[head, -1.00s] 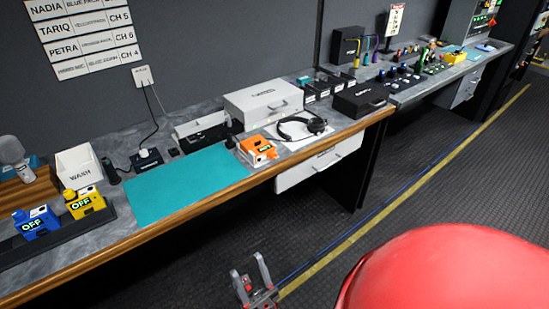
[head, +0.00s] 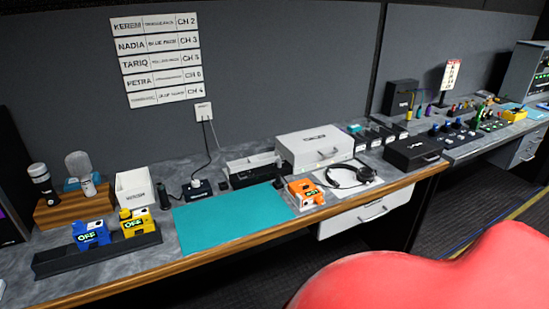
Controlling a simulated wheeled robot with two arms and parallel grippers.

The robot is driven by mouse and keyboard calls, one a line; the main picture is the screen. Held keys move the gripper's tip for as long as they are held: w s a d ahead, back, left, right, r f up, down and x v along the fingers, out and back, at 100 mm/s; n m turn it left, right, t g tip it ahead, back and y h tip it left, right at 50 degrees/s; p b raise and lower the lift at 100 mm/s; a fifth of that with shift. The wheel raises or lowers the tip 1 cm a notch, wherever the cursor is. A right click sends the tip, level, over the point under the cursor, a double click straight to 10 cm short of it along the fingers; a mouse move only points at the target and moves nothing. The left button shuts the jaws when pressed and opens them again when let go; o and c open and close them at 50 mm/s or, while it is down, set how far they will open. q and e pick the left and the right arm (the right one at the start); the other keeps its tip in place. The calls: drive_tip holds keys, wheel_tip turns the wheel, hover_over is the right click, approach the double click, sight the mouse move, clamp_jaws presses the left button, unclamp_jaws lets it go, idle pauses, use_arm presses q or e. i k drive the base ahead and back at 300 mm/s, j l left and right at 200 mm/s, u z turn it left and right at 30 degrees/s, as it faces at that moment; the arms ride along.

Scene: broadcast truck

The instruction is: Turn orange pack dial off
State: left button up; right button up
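The orange pack (head: 306,193) sits on the counter at the right edge of the teal mat (head: 235,218), beside the headset. It has a small display on its side, too small to read for certain. Its dial cannot be made out clearly. A blue pack (head: 92,234) and a yellow pack (head: 136,222) stand in a dark rack (head: 60,262) at the left, both showing OFF. Neither of my grippers shows in the head view now.
A headset (head: 349,176) lies on a white sheet right of the orange pack. Behind are a white case (head: 314,149) and an open box (head: 252,169). A black case (head: 412,153) stands further right. The teal mat is bare. A large red rounded shape (head: 430,270) fills the lower right.

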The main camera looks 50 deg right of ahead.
sight(320, 201)
drive_tip(key=k+l+u, duration=0.1)
drive_tip(key=l+u, duration=0.2)
drive_tip(key=k+l+u, duration=0.15)
drive_tip(key=l+u, duration=0.2)
drive_tip(key=l, duration=0.15)
drive_tip(key=k+l+u, duration=0.45)
drive_tip(key=l+u, duration=0.15)
drive_tip(key=l, duration=0.1)
